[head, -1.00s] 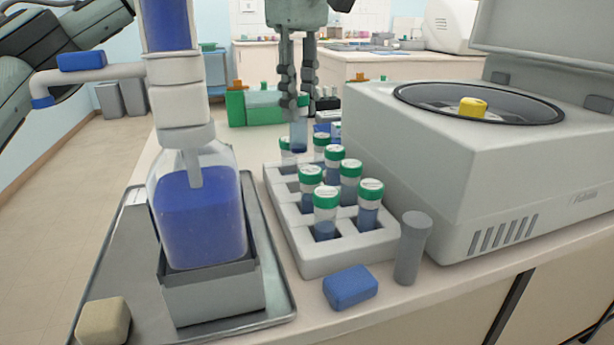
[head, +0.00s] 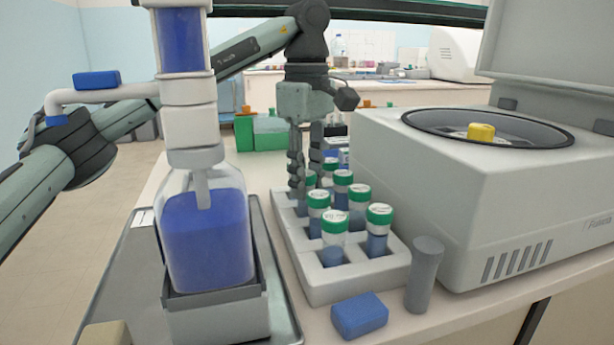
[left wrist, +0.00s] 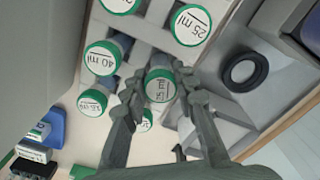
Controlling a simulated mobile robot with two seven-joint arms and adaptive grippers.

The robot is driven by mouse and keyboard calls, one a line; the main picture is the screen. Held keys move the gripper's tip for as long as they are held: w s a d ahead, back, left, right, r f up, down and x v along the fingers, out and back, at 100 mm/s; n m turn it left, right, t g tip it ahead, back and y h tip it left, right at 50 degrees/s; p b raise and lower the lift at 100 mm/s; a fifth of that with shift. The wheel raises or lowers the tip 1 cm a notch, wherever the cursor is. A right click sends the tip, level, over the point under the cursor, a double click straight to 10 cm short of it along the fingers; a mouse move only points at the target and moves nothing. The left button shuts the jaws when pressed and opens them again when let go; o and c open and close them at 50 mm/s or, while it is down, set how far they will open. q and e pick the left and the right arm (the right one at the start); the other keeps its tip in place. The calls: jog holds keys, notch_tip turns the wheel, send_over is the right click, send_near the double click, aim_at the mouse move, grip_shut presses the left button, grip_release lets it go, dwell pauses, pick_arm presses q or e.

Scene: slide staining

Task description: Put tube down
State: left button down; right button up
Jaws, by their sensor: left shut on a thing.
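A pale grey rack (head: 350,287) stands on the bench with several green-capped tubes (head: 334,237) in it. My left gripper (head: 306,190) is low over the rack's far left part, its fingers pointing down. It is shut on a tube (left wrist: 159,84), whose white-topped green cap shows between the fingertips in the left wrist view. In the head view the fingers hide most of this tube. It is low at the rack, but I cannot tell whether its bottom rests in a hole. My right gripper is not in view.
A dispenser bottle with blue liquid (head: 207,240) stands on a metal tray left of the rack. A centrifuge (head: 440,210) with its lid up stands at the right. A blue block (head: 359,315) and a grey cylinder (head: 424,275) sit before the rack.

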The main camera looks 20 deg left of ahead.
pick_arm(q)
jog(key=shift+f, duration=0.35)
jog(key=c, duration=1.2)
grip_release()
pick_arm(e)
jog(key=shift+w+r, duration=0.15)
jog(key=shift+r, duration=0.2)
pick_arm(q)
jog(key=shift+r, duration=0.4)
notch_tip(320, 180, up, 12)
jog(key=p, duration=0.1)
jog(key=shift+p, duration=0.3)
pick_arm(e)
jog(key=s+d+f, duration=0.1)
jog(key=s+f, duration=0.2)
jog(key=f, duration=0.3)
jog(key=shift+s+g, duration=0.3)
pick_arm(q)
jog(key=shift+s+a, duration=0.1)
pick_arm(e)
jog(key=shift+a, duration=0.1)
